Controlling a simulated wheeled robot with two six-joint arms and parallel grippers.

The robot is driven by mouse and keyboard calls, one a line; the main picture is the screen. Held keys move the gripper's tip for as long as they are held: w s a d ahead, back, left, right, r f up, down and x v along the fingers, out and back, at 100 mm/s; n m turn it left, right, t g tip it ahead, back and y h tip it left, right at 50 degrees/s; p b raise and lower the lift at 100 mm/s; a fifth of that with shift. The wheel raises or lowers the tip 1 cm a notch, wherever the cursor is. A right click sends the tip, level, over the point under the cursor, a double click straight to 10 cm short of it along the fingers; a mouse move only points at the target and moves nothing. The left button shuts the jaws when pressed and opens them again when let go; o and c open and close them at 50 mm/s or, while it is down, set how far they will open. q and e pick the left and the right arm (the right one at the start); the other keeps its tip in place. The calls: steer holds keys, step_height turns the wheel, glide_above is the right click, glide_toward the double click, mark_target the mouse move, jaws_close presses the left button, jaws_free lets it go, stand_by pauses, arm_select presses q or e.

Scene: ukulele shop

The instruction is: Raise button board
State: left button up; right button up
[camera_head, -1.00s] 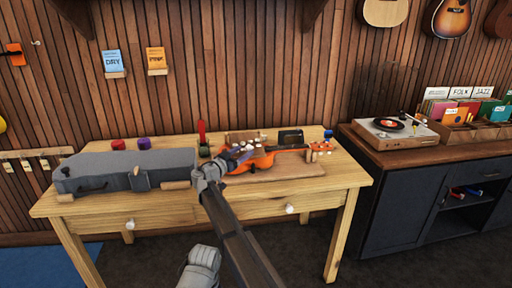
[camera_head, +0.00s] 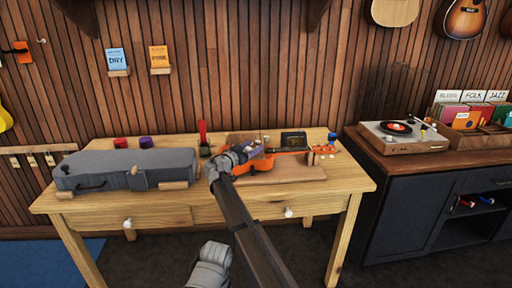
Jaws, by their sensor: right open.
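A small brown wooden board (camera_head: 240,136) stands at the back of the workbench, behind the ukulele; I cannot tell surely whether it is the button board. Small pale knobs show near its right end. My right gripper (camera_head: 254,147) reaches in front of the board, above the orange ukulele (camera_head: 262,164), and is open. It hides the board's lower part and much of the ukulele's body. Contact with the board cannot be told. My left gripper is not in view.
The ukulele lies on a flat brown work board (camera_head: 285,176), its neck on a wooden rest (camera_head: 311,158). A dark device (camera_head: 294,141) stands behind. A grey case (camera_head: 125,167) fills the left of the workbench (camera_head: 200,207). A turntable (camera_head: 398,136) sits on the right cabinet.

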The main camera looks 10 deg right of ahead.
jaws_close()
stand_by(0.4)
stand_by(0.9)
